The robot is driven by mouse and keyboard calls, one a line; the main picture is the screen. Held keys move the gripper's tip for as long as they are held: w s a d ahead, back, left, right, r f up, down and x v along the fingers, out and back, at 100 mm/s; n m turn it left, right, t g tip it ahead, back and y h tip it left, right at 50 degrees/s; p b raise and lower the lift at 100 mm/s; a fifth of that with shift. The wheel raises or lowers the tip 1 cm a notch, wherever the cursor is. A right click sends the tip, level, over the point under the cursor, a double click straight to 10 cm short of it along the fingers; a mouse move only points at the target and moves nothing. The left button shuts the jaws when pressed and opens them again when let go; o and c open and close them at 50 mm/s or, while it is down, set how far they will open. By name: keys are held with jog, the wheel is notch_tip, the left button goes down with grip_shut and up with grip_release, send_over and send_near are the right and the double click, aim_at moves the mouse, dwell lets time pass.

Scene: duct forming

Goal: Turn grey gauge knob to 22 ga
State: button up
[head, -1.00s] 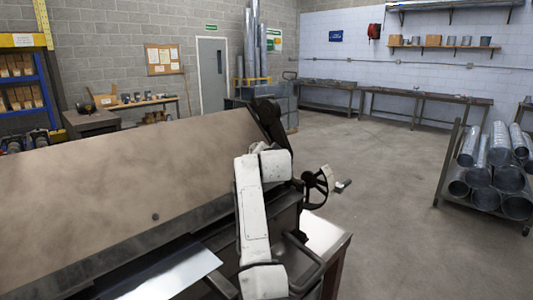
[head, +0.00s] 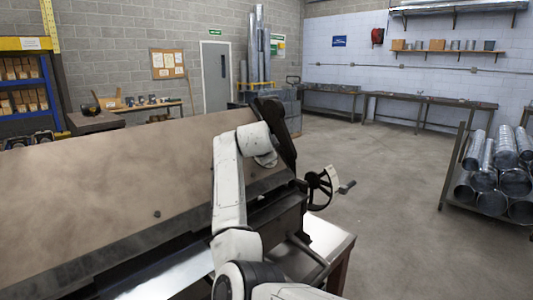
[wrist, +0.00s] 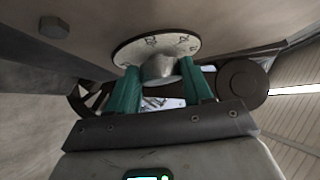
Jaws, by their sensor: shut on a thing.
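The grey gauge knob (wrist: 160,68) shows in the wrist view, in front of a round white dial plate (wrist: 150,44) with dark markings. The markings are too small and tilted for me to read the setting. My gripper (wrist: 159,70) has its two teal fingers on either side of the knob and is shut on it. In the head view the machine with the broad brown sheet-metal face (head: 100,180) fills the left, with my white arm in front of it. The knob, the dial and my gripper are hidden in that view.
A black handwheel with a crank handle (head: 322,187) stands at the machine's right end, close to my arm. A rack of round ducts (head: 490,180) is at the right. Open concrete floor (head: 390,185) lies between them.

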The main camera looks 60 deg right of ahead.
jog(key=shift+f, duration=0.4)
jog(key=o, duration=0.8)
jog(key=shift+o, duration=1.2)
jog(key=shift+r, duration=0.15)
jog(key=shift+r, duration=0.1)
jog(key=b+v, duration=0.2)
jog(key=v, duration=0.8)
jog(key=shift+s+a, duration=0.2)
jog(key=shift+a, duration=0.1)
jog(key=shift+s, duration=0.1)
